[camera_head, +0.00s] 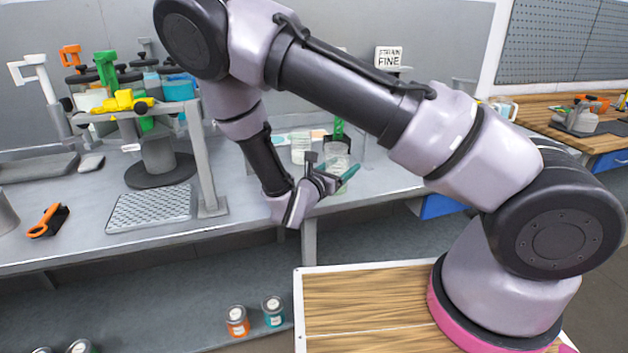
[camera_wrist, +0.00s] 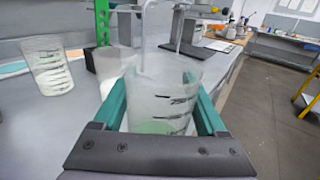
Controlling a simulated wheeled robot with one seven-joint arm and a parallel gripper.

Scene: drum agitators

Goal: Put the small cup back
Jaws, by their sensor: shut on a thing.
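A translucent graduated cup (camera_wrist: 163,90) with a little pale green in its bottom is between the green fingers of my gripper (camera_wrist: 160,105), which is shut on it. A second graduated cup with white contents (camera_wrist: 50,66) stands to the left, apart from my gripper. A pale, plain-looking cup (camera_wrist: 108,64) is close behind the held cup and partly hidden by it.
A grey stand (camera_head: 207,160) with a drip grid (camera_head: 150,207) is left of my arm. The grey bench (camera_head: 385,180) is bare right of the cup. A sign (camera_head: 388,57) stands behind.

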